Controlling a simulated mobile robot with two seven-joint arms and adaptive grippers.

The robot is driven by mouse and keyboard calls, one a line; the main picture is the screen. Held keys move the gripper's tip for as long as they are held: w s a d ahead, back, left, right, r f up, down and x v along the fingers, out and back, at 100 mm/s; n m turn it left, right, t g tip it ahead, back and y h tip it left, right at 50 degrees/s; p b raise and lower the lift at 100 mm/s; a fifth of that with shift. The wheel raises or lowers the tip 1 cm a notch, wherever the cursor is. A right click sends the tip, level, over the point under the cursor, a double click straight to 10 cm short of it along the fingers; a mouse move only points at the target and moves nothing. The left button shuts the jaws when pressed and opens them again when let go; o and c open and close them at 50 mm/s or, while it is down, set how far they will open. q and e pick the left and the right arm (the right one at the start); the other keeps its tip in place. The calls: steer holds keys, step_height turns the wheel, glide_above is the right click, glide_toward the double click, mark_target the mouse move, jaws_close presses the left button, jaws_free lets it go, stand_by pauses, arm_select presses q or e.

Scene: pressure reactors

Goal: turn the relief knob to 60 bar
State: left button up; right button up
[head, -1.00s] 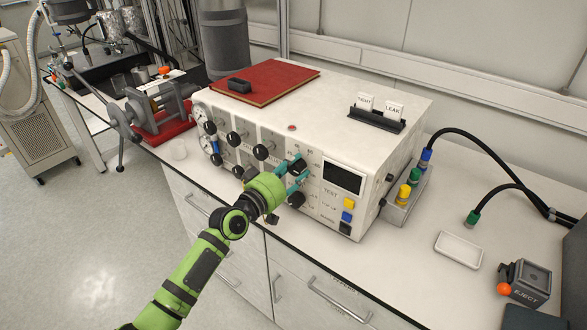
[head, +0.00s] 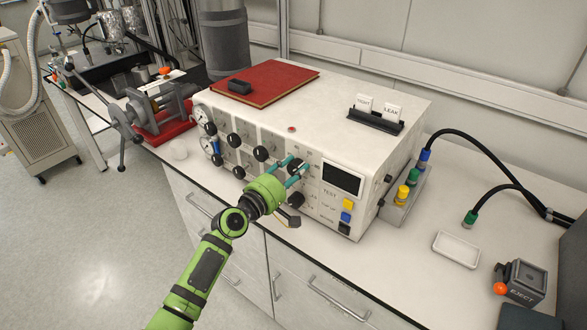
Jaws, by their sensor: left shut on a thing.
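A white control box (head: 330,117) stands on the bench, with several black knobs, gauges and a dark display (head: 342,179) on its front panel. My left gripper (head: 295,171) is at the panel, just left of the display. Its teal fingers are shut on a black knob (head: 297,165) in the upper row; I take it for the relief knob, but its label is too small to read. The fingers hide part of the knob, so its pointer and setting cannot be read. Another black knob (head: 296,200) sits below the fingers. My right gripper is not in view.
A red book (head: 264,82) with a black object lies on the box, beside a holder (head: 376,120) with TIGHT and LEAK cards. Right of the box are coloured connectors with black hoses, a white tray (head: 457,249) and an EJECT device (head: 523,282). A clamp stands left.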

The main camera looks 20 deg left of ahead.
arm_select(q)
steer(key=shift+w+a+r+n, duration=0.1)
steer(key=shift+r+n, duration=0.1)
steer(key=shift+n, duration=0.45)
steer(key=shift+a+r+n, duration=0.1)
steer(key=shift+r+n, duration=0.05)
steer(key=shift+n, duration=0.5)
steer(key=o, duration=1.1)
steer(key=shift+f, duration=0.1)
steer(key=shift+o, duration=0.2)
steer(key=shift+f, duration=0.15)
